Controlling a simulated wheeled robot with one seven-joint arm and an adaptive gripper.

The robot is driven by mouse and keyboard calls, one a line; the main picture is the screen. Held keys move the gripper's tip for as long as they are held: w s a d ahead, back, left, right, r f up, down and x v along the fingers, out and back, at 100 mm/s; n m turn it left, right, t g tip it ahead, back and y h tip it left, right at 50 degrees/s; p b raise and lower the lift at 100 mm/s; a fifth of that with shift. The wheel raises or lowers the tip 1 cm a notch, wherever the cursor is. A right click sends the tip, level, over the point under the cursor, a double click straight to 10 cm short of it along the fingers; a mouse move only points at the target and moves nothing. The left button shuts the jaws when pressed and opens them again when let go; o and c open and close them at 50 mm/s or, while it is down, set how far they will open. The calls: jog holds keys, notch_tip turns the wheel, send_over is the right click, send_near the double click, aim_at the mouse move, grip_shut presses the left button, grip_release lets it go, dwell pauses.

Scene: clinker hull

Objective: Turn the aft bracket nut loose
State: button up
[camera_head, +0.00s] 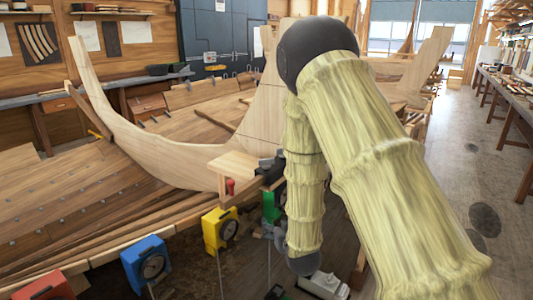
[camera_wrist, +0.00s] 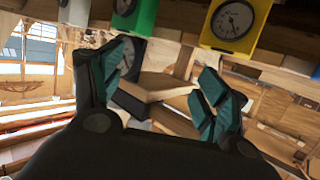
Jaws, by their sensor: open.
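In the wrist view my gripper (camera_wrist: 163,88) is open, its two teal-padded fingers spread apart with nothing held between them. A pale wooden block (camera_wrist: 160,87) shows in the gap between the fingers, beyond them. I cannot make out the aft bracket nut in either view. In the head view my arm covers the centre right, and the gripper's fingers cannot be made out there. A pale wooden ledge (camera_head: 233,164) with a small red piece (camera_head: 229,186) below it stands at the hull's near side, left of my arm.
Dial boxes line the hull's near edge: red (camera_head: 43,287), blue (camera_head: 146,262), yellow (camera_head: 220,230) and green (camera_head: 270,207). The wrist view shows the yellow box (camera_wrist: 236,25), green box (camera_wrist: 134,17) and a dark dial box (camera_wrist: 133,98) near the left finger. Open floor (camera_head: 455,165) lies at right.

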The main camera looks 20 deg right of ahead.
aim_at(267, 162)
jog(key=w+r+t+p, duration=0.1)
jog(key=w+r+t, duration=0.15)
jog(key=r, duration=0.55)
jog(key=w+r+t+p, duration=0.1)
jog(key=w+r, duration=0.2)
jog(key=r, duration=0.5)
jog(key=w+p, duration=0.1)
jog(key=w, duration=0.2)
jog(key=w+p, duration=0.1)
jog(key=w, duration=0.3)
jog(key=w+p, duration=0.1)
jog(key=w, duration=0.2)
jog(key=shift+w+d+f+p, duration=0.25)
jog(key=shift+w+p, duration=0.15)
jog(key=c, duration=1)
jog(key=shift+c, duration=0.2)
